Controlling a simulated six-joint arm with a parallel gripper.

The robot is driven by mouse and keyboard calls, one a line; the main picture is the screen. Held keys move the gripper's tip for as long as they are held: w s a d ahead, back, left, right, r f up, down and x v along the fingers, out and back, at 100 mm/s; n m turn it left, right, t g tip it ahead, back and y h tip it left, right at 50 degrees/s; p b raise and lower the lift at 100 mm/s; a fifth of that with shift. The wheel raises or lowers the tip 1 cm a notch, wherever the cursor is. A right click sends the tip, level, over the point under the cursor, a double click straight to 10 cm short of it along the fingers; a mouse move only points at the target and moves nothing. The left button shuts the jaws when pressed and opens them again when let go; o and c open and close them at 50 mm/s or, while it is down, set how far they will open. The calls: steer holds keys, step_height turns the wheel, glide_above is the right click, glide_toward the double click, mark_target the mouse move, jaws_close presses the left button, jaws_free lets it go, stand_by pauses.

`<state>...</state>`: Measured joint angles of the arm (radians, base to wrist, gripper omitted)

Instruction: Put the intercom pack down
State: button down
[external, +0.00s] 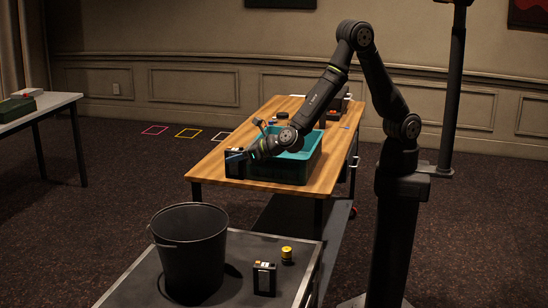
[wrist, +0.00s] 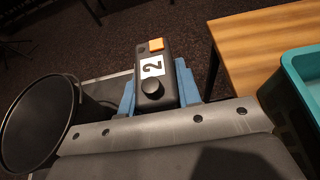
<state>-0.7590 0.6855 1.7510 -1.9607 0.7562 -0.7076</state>
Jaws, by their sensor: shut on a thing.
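The intercom pack (wrist: 152,66) is a black box with a white "2" label, a round black knob and an orange button. My gripper (wrist: 158,88) has its blue fingers shut on both sides of it. In the external view the pack (external: 235,165) is held in my gripper (external: 246,155) by the left near corner of the wooden table (external: 221,155). In the wrist view, dark floor shows beyond the pack, with the table edge to its right. The pack's underside is hidden.
A teal bin (external: 285,172) stands on the table, right of my gripper. A black bucket (external: 190,250), a similar black pack (external: 264,278) and a yellow cylinder (external: 287,254) stand on the grey cart (external: 238,248) in front. Coloured outlines (external: 188,133) mark the floor at the back left.

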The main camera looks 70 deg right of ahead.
step_height(320, 180, down, 11)
glide_above(232, 251)
step_height(232, 251, down, 7)
steer(key=shift+f, duration=1.95)
steer(key=shift+f, duration=0.2)
steer(key=c, duration=1)
jaws_free()
steer(key=shift+c, duration=0.2)
